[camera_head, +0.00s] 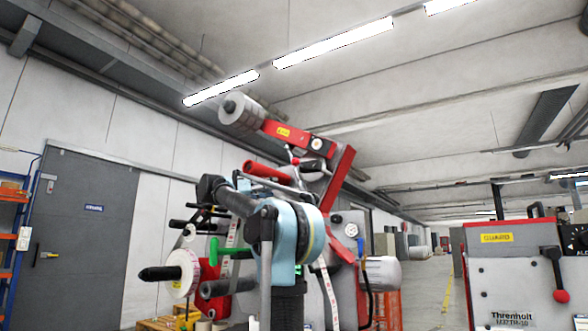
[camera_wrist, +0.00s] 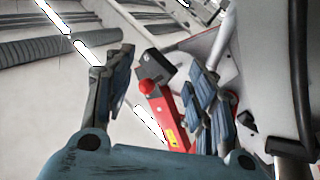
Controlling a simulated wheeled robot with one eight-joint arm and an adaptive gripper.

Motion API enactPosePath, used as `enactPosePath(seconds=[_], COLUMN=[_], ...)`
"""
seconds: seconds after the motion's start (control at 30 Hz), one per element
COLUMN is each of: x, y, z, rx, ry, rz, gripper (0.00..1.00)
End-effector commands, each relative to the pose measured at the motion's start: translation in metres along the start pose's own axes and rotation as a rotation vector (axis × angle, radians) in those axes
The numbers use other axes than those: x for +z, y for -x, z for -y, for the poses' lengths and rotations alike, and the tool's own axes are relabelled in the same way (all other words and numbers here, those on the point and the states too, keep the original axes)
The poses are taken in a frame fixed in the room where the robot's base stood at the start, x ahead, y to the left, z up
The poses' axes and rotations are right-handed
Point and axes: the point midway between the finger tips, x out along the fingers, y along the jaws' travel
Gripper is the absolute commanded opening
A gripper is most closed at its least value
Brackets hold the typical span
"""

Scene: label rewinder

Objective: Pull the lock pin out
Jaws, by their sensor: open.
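The label rewinder (camera_head: 335,195) stands in the middle of the head view, with red arms, label rolls and several handles. I cannot surely tell which part is its lock pin. In the wrist view my gripper (camera_wrist: 160,92) is open, its two padded fingers apart with nothing held. Between the fingers, farther off, a red ball knob (camera_wrist: 147,87) shows by a black block (camera_wrist: 154,65) and a red bar (camera_wrist: 172,125). My blue and dark arm covers part of the machine in the head view, and my gripper's fingers are hard to make out there.
A white label roll (camera_head: 181,274) on a black-tipped spindle sticks out at the machine's left. A green handle (camera_head: 232,253) is beside my arm. A second machine with a red-knobbed lever (camera_head: 560,295) stands at the right. An aisle (camera_head: 430,290) runs between them.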

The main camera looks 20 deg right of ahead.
Motion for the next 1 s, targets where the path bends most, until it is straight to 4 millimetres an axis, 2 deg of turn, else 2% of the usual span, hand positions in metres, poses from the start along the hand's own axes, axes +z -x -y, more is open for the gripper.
enactPosePath(seconds=[0.03,0.1,0.2,0.27,0.47,1.0], x=[-0.021,-0.044,-0.065,-0.072,-0.080,-0.094], y=[0.003,0.007,0.012,0.013,0.001,-0.090], z=[0.004,0.006,0.008,0.008,0.007,0.001], rx=[0.015,0.030,0.044,0.049,0.055,0.055], ry=[-0.036,-0.083,-0.127,-0.143,-0.154,-0.152], rz=[-0.042,-0.094,-0.145,-0.164,-0.176,-0.174], gripper=[0.51,0.51,0.51,0.51,0.51,0.51])
